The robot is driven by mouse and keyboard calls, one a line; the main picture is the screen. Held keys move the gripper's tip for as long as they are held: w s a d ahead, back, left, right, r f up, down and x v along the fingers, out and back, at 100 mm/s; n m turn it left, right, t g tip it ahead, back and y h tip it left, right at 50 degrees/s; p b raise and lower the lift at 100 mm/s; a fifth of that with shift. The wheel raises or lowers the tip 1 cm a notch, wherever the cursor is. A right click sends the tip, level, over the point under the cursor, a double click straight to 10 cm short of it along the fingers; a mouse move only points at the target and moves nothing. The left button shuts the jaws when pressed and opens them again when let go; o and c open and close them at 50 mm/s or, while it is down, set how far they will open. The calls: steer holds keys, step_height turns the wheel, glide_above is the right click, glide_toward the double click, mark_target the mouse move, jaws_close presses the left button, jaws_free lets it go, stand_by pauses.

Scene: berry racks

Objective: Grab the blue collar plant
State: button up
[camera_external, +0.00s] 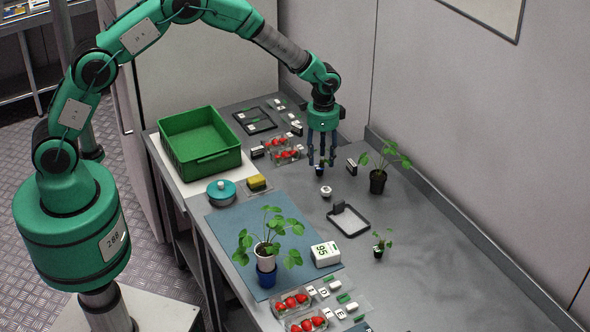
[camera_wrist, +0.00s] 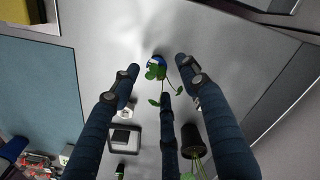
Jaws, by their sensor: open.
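A small plant (camera_wrist: 157,70) with green leaves and a blue band at its pot shows in the wrist view, between the spread fingers of my gripper (camera_wrist: 155,85). In the external view my gripper (camera_external: 322,160) points down over the table's far part, and the small pot with blue (camera_external: 319,171) shows at its fingertips, partly hidden by them. The fingers look apart, and I see no grip on the pot. A larger plant (camera_external: 264,247) in a white pot stands at a blue pot (camera_external: 266,274) on the blue mat.
A dark-potted plant (camera_external: 377,182) stands close to the right of my gripper, a smaller plant (camera_external: 379,248) nearer the front. A black-rimmed tray (camera_external: 362,229), a small white round item (camera_external: 326,191) and strawberry packs (camera_external: 285,148) lie around. A green crate (camera_external: 200,143) stands left. The front right table is clear.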

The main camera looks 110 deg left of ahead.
mark_target(321, 161)
steer(key=shift+d+f, duration=0.1)
steer(key=shift+f, duration=1.7)
steer(key=shift+c, duration=0.3)
steer(key=c, duration=0.9)
